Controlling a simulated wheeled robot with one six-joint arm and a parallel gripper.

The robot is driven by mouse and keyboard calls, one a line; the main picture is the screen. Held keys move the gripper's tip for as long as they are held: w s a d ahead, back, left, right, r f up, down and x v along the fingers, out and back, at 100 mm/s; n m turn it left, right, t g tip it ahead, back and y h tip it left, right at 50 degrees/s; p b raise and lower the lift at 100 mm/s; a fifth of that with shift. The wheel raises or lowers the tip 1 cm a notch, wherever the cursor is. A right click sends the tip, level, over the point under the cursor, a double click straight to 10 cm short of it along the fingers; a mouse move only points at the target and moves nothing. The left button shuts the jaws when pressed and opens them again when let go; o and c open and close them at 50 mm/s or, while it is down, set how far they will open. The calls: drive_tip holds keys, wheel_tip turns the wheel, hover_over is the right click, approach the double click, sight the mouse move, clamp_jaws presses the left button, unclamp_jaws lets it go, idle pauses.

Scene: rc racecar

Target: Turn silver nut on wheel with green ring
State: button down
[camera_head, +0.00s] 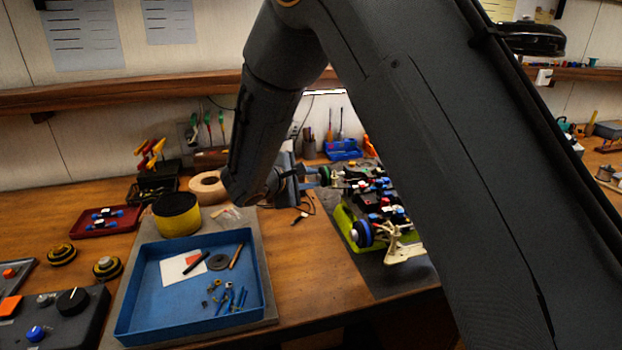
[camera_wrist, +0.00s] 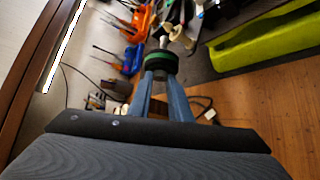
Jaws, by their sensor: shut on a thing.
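The wheel with the green ring shows in the head view (camera_head: 324,176) at the far left side of the car (camera_head: 380,200), and in the wrist view (camera_wrist: 160,63) straight ahead of my fingers. My gripper (camera_wrist: 160,78) has its two blue-grey fingers close together at the centre of this wheel's outer face, shut on the nut there. The silver nut itself is hidden between the fingertips. In the head view my gripper (camera_head: 308,175) reaches the wheel from the left, partly hidden by my arm.
A wheel with a blue ring (camera_head: 362,234) is at the car's near end. The car's green body edge also shows in the wrist view (camera_wrist: 265,42). A blue tray (camera_head: 150,300) with small parts lies front left. A tape roll (camera_head: 208,186) stands behind it.

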drive_tip(key=g+p, duration=0.1)
drive_tip(key=n+g+p, duration=0.1)
drive_tip(key=r+n+g+p, duration=0.1)
drive_tip(key=p, duration=0.1)
drive_tip(key=shift+w+a, duration=0.1)
drive_tip(key=shift+w, duration=0.15)
drive_tip(key=g+p, duration=0.1)
drive_tip(key=n+g+p, duration=0.1)
drive_tip(key=g, duration=0.1)
drive_tip(key=shift+w+a+h, duration=0.1)
drive_tip(key=shift+w+h, duration=0.2)
drive_tip(key=shift+w, duration=0.05)
drive_tip(key=n+g+b, duration=0.1)
drive_tip(key=w+n+g+b, duration=0.1)
drive_tip(key=g, duration=0.1)
drive_tip(key=shift+a+f+h, duration=0.15)
drive_tip(key=shift+h, duration=0.25)
drive_tip(key=shift+w+n+g+b, duration=0.1)
drive_tip(key=shift+n+g+b, duration=0.4)
drive_tip(key=shift+g+b, duration=0.35)
drive_tip(key=shift+h+b, duration=0.3)
drive_tip(key=shift+b, duration=0.05)
drive_tip(key=shift+g, duration=0.35)
drive_tip(key=c, duration=1.6)
unclamp_jaws()
